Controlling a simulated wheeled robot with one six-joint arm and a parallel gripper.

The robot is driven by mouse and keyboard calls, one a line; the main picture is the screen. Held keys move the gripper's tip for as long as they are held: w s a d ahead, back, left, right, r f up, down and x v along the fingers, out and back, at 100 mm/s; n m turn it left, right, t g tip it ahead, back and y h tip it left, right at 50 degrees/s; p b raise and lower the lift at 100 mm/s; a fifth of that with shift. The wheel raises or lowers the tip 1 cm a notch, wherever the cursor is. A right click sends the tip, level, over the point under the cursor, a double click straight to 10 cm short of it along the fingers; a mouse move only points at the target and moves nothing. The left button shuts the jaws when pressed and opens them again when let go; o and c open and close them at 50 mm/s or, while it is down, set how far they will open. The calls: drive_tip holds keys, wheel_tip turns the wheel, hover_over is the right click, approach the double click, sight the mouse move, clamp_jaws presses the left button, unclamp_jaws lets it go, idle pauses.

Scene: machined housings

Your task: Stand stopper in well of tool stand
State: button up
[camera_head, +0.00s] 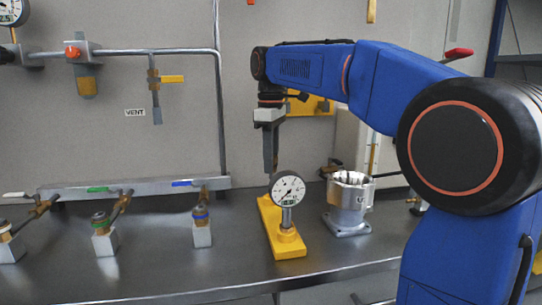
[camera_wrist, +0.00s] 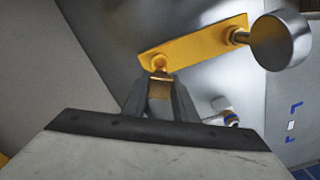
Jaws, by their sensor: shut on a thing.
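The yellow tool stand (camera_head: 268,222) lies on the metal bench, a long plate with a round dial gauge (camera_head: 287,188) standing at its near end. In the wrist view the stand (camera_wrist: 200,40) runs across the top, the gauge (camera_wrist: 281,40) at its right end and a small orange ring-like well (camera_wrist: 160,63) at its left end. My gripper (camera_head: 270,168) points down above the far end of the stand. In the wrist view its fingers (camera_wrist: 160,100) are shut on a small brass-coloured piece, apparently the stopper (camera_wrist: 160,88), seen just below the well. In the head view I cannot make out the stopper.
A silver machined housing (camera_head: 350,203) stands right of the stand. Several small valve blocks stand to the left, the nearest with a blue band (camera_head: 202,228). A rail (camera_head: 135,188) and pipes run along the back wall.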

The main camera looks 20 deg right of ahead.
sight(271, 177)
drive_tip(key=shift+f, duration=2.1)
drive_tip(key=shift+f, duration=1.7)
drive_tip(key=o, duration=1.2)
wheel_tip(271, 177, up, 17)
drive_tip(key=shift+r, duration=0.15)
